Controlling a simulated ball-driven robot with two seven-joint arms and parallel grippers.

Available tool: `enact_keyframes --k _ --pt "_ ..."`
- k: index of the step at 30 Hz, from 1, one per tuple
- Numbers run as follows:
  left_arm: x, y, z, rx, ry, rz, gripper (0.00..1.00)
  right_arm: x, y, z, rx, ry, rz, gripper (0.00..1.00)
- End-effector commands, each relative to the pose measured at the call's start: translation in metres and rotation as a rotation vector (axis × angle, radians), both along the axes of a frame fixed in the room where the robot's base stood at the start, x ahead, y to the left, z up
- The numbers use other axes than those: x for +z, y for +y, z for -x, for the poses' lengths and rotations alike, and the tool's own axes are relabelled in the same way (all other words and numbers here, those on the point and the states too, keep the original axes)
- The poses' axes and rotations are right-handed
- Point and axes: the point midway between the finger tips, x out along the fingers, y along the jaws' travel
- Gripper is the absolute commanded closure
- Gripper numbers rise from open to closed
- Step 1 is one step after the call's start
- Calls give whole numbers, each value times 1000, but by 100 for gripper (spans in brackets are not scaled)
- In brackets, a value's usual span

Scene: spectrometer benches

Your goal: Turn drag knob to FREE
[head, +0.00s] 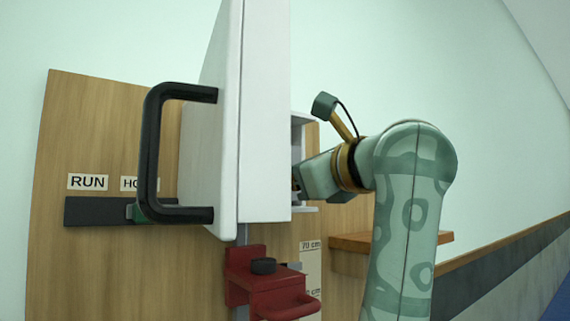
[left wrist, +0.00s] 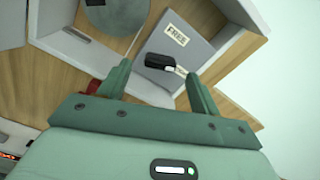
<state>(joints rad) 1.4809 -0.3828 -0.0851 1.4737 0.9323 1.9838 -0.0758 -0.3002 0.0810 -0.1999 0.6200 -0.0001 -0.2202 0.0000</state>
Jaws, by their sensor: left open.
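The black drag knob (left wrist: 160,61) sits on a grey panel in the left wrist view. A tilted label that appears to read FREE (left wrist: 175,34) lies beyond it, and another pale label (left wrist: 181,71) is partly covered beside it. My left gripper (left wrist: 157,69) is open, with its fingertips on either side of the knob in the picture; I cannot tell whether they touch it. In the head view a green arm of mine (head: 413,185) reaches behind the white housing (head: 265,120), which hides the knob and most of the gripper. My right gripper does not show.
A black handle (head: 152,150) juts from the white housing. A dark rail (head: 95,212) with a RUN label (head: 88,182) is on the wooden board. A red bracket (head: 250,290) stands below, and a wooden shelf (head: 350,241) behind my arm. A grey disc (left wrist: 113,12) shows near the knob.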

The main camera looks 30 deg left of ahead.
Motion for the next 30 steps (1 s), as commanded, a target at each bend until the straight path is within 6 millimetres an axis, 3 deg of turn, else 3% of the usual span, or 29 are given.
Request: enact_keyframes --k 6,17,21,22,30 --pt "2 27 -11 4 0 -2 36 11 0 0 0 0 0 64" --pt "0 32 -13 2 1 -2 36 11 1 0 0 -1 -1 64" --pt "0 32 -13 2 1 -2 75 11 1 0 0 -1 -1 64" --pt "0 32 -13 2 1 -2 81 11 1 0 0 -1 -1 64" --pt "0 32 -13 2 -12 3 81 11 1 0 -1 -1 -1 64"
